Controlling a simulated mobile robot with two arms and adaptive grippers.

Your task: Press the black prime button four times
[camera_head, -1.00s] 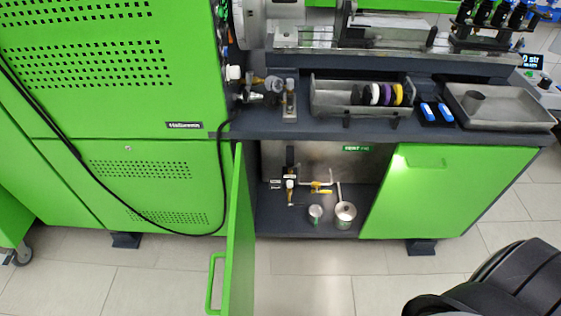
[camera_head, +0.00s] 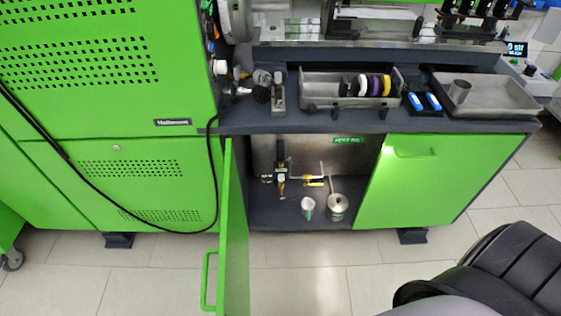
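The open cabinet under the bench holds a small fitting (camera_head: 281,178) with a dark upper part, brass and white pieces, against the back wall. I cannot single out the black prime button at this size; a dark vertical part (camera_head: 281,151) shows on top of the fitting. A yellow-handled valve (camera_head: 314,182) sits on a pipe to its right. Neither gripper is in view. A black arm part of mine fills the lower right corner.
The left green cabinet door (camera_head: 233,240) stands open toward me; the right door (camera_head: 412,180) is shut. A cup (camera_head: 308,208) and a metal can (camera_head: 337,207) stand on the cabinet floor. A metal tray (camera_head: 505,101) lies on the bench. The floor in front is clear.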

